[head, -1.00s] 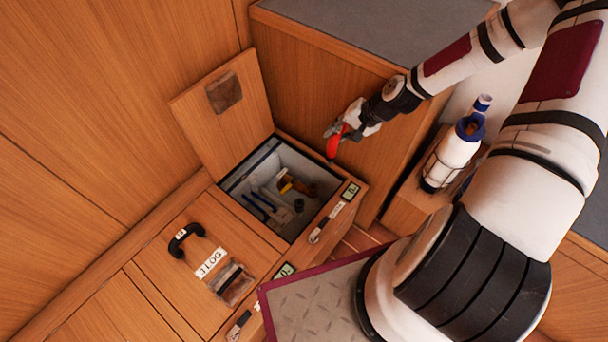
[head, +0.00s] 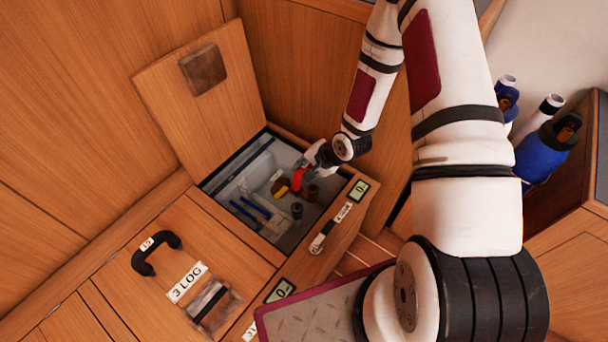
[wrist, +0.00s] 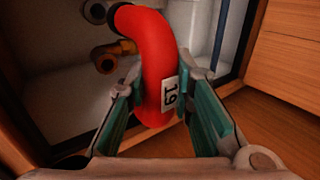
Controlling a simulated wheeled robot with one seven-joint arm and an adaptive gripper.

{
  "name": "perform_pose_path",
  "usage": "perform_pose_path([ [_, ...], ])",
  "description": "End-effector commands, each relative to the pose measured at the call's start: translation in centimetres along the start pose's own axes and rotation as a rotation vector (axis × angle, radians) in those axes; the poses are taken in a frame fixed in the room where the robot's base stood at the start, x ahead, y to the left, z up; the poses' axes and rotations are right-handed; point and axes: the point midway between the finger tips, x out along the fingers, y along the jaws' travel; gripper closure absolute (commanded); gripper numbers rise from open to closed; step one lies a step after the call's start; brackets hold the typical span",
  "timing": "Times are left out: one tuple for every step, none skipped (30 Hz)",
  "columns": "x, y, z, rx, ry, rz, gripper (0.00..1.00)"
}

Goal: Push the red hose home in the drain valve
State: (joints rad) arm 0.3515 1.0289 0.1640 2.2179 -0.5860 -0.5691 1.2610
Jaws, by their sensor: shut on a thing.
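My gripper (head: 312,165) is inside the open floor locker, its fingers closed on the red hose (head: 298,179). In the wrist view the red hose (wrist: 158,60) is a bent elbow with a label, held between the two fingertips (wrist: 160,88). Its dark end (wrist: 117,17) points up and left. A brass fitting (wrist: 104,56) lies below and left of that end, apart from it. In the head view a yellow-handled fitting (head: 281,190) and a dark upright stub (head: 297,210) stand close to the hose. I cannot tell which of these fittings is the drain valve.
The locker's lid (head: 195,95) stands open at the back. Blue-handled tools (head: 246,212) lie inside at the left. The front rim (head: 335,228) and the cabinet wall are close to my arm. A closed hatch marked 3 LOG (head: 187,283) lies to the left; bottles stand at the right.

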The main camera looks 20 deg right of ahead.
Motion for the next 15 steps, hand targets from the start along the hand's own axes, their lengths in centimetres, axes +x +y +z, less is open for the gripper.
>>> perform_pose_path([
  [0.4, 0.2, 0.0, -0.001, 0.000, -0.001, 1.00],
  [0.5, 0.3, 0.0, -0.001, 0.000, -0.001, 1.00],
  [0.6, 0.3, 0.0, -0.001, 0.000, -0.001, 1.00],
  [0.6, 0.3, 0.1, -0.001, 0.000, -0.001, 1.00],
  [0.6, 0.4, 0.1, -0.001, 0.000, -0.001, 1.00],
  [0.7, 0.4, 0.1, -0.001, 0.000, -0.001, 1.00],
  [0.8, 0.5, 0.1, -0.001, 0.000, 0.000, 1.00],
  [0.9, 0.6, 0.1, -0.001, 0.000, 0.000, 1.00],
  [1.1, 0.7, 0.1, -0.001, 0.000, 0.000, 1.00],
  [1.2, 0.8, 0.1, -0.002, -0.001, 0.000, 1.00],
  [1.4, 0.9, 0.1, -0.002, -0.001, 0.000, 1.00],
  [1.6, 1.0, 0.1, -0.002, -0.001, 0.000, 1.00],
  [1.8, 1.1, 0.1, -0.002, -0.001, 0.000, 1.00],
  [2.0, 1.3, 0.1, -0.002, -0.001, 0.000, 1.00],
  [2.3, 1.5, 0.1, -0.002, -0.001, 0.001, 1.00],
])
